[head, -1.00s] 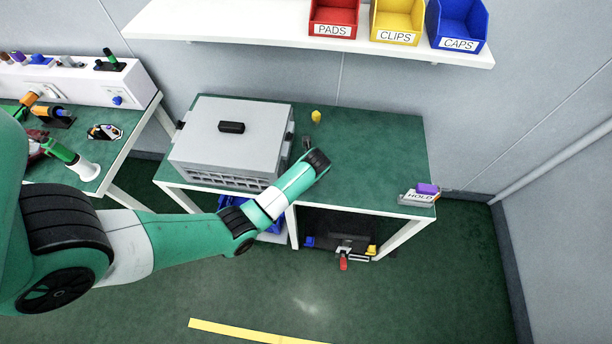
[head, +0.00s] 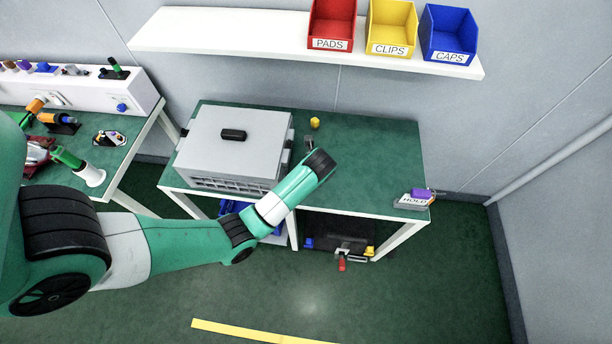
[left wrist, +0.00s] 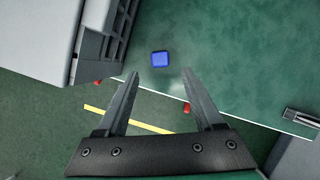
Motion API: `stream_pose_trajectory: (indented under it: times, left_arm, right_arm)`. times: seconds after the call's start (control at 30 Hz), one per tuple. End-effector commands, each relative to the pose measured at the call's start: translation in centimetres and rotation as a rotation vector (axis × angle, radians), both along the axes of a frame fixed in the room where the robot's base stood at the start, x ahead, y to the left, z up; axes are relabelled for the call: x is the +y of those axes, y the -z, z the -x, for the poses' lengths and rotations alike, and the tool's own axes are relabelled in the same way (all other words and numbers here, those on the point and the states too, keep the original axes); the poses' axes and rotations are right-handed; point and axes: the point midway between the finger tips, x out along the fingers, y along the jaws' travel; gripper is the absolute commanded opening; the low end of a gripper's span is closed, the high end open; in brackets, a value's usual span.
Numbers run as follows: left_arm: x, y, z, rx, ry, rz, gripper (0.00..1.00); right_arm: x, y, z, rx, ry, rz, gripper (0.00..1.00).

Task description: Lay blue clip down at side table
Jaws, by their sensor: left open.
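The blue clip (left wrist: 160,59) lies on the green top of the side table (head: 375,150). In the left wrist view it sits just beyond my fingertips, centred between them and apart from both. My left gripper (left wrist: 160,76) is open and empty above the table. In the head view my left arm reaches over the table's front edge. Only a small part of the left gripper (head: 309,143) shows past the wrist there, and the blue clip is hidden. My right gripper is in neither view.
A grey box (head: 235,145) with a black handle stands left of my left gripper. A yellow piece (head: 315,123) lies behind it. A HOLD sign (head: 413,199) with a purple piece (head: 422,193) stands at the right front corner. The table's right half is mostly clear.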

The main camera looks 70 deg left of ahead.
Motion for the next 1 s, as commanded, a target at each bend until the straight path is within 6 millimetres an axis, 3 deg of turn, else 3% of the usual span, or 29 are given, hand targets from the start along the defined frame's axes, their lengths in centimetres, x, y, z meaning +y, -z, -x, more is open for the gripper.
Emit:
stream_pose_trajectory:
  times: [0.03, 0.2, 0.63, 0.73, 0.77, 0.87, 0.97, 1.0]
  left_arm:
    - [-0.4, -1.4, 0.0, -0.002, 0.002, -0.001, 0.69]
    - [-1.2, -3.1, 0.2, 0.0, 0.0, -0.001, 0.69]
    - [-1.2, -3.3, 0.1, -0.003, 0.001, -0.006, 0.69]
    - [0.0, -4.8, -1.3, -0.053, 0.022, -0.08, 0.69]
    - [0.8, -5.9, -2.1, -0.084, 0.033, -0.128, 0.69]
    - [4.4, -12.2, -5.6, -0.221, 0.095, -0.385, 0.69]
    - [7.2, -22.8, -8.5, -0.359, 0.174, -0.754, 0.69]
    - [7.6, -27.5, -9.0, -0.398, 0.201, -0.915, 0.69]
  right_arm:
    - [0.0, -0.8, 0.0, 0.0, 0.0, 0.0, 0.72]
    - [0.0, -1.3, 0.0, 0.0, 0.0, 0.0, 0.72]
    - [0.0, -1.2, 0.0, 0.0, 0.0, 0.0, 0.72]
    - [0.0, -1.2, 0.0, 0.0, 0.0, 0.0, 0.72]
    - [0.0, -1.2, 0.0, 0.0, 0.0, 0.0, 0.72]
    - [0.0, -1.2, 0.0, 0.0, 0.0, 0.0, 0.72]
    - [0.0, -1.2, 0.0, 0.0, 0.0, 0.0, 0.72]
    - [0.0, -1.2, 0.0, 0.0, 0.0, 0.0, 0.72]
